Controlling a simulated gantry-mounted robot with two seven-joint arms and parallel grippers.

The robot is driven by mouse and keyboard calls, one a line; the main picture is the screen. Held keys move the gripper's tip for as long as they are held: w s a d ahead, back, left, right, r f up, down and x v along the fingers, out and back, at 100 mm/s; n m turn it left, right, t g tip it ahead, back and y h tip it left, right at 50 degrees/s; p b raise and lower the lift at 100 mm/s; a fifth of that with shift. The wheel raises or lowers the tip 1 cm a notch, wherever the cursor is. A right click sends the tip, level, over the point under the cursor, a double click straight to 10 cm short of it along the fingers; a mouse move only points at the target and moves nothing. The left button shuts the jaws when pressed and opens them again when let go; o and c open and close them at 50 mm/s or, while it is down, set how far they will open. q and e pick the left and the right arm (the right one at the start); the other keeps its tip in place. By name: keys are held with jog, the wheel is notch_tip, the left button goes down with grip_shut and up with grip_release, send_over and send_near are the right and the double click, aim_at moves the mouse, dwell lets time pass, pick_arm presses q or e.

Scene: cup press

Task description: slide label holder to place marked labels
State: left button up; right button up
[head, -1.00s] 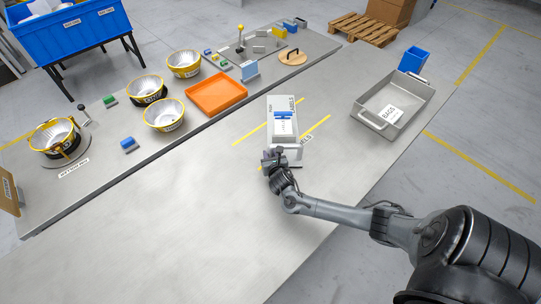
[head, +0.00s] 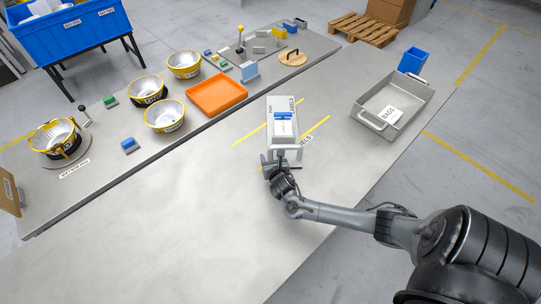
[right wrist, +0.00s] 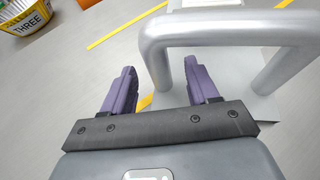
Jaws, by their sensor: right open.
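The label holder (head: 272,125) is a light grey box with a "LABELS" marking and a blue part (head: 283,116) on top. It stands on the table between yellow lines. In the right wrist view its silver bar handle (right wrist: 215,27) is close ahead. My right gripper (head: 273,159) is at the holder's near end. In the right wrist view its two purple fingers (right wrist: 160,85) are apart. One leg of the handle appears between them; whether they touch it I cannot tell. My left gripper is out of view.
A grey bin marked "BAGS" (head: 423,103) stands to the right. Behind are an orange tray (head: 218,95) and several yellow-rimmed bowls (head: 164,116) on a second table. The table's near left part is clear.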

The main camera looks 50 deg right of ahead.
jog(key=p+v, duration=0.2)
jog(key=v, duration=0.7)
jog(key=shift+d, duration=0.1)
jog(key=shift+r, duration=0.1)
